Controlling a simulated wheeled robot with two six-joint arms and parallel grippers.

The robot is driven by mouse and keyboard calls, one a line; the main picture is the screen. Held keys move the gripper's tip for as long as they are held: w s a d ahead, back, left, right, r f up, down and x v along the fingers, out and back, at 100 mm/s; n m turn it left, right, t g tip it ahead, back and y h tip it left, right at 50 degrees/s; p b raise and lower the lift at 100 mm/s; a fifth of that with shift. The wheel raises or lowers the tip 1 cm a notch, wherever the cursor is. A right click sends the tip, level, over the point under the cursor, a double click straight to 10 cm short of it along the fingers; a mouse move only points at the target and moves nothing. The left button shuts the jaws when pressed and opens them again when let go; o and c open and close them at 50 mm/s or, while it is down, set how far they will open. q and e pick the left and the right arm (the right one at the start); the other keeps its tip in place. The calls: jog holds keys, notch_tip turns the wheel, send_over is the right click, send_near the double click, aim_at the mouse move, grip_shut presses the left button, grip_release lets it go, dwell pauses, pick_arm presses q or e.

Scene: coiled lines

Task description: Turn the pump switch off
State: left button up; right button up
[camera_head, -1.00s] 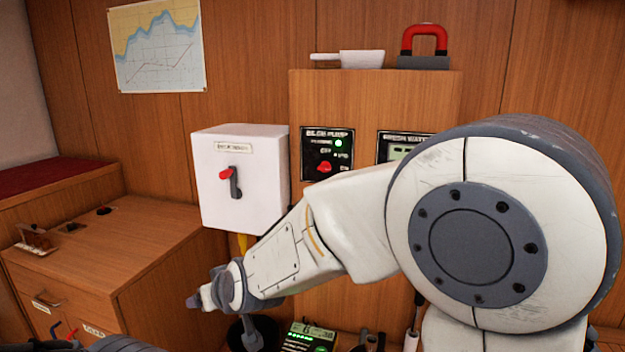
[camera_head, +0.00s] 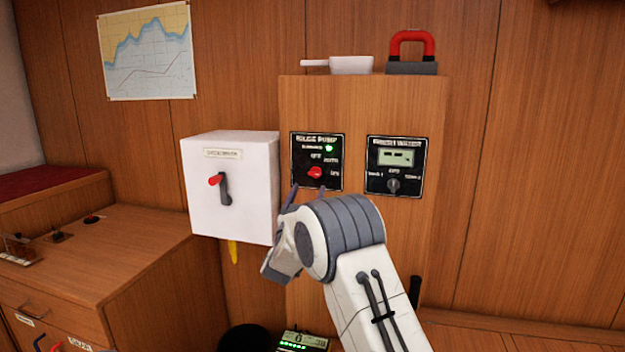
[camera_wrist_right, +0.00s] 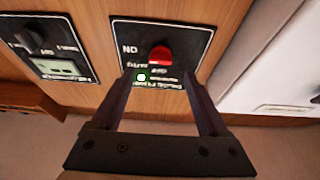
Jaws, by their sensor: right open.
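The bilge pump panel (camera_head: 300,180) is a black plate on the wooden cabinet front, with OFF, AUTO and ON marks. Its red pump switch (camera_head: 316,172) is a small knob at the lower middle, and the green running light (camera_head: 329,148) above it is lit. Which mark the knob points to is hard to read. My right gripper (camera_head: 308,191) is open and empty just below the knob. In the right wrist view, which is upside down, the red switch (camera_wrist_right: 161,54) lies beyond and between the open fingertips (camera_wrist_right: 158,76), apart from both. My left gripper is out of view.
A white box (camera_head: 250,200) with a red-tipped lever (camera_head: 217,181) juts out left of the panel, close to my right gripper. A fresh water panel (camera_head: 397,165) sits to the right. A white pan (camera_head: 350,65) and a red-handled block (camera_head: 412,52) stand on top.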

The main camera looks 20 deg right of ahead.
aim_at(314, 175)
jog(key=x, duration=0.6)
grip_shut()
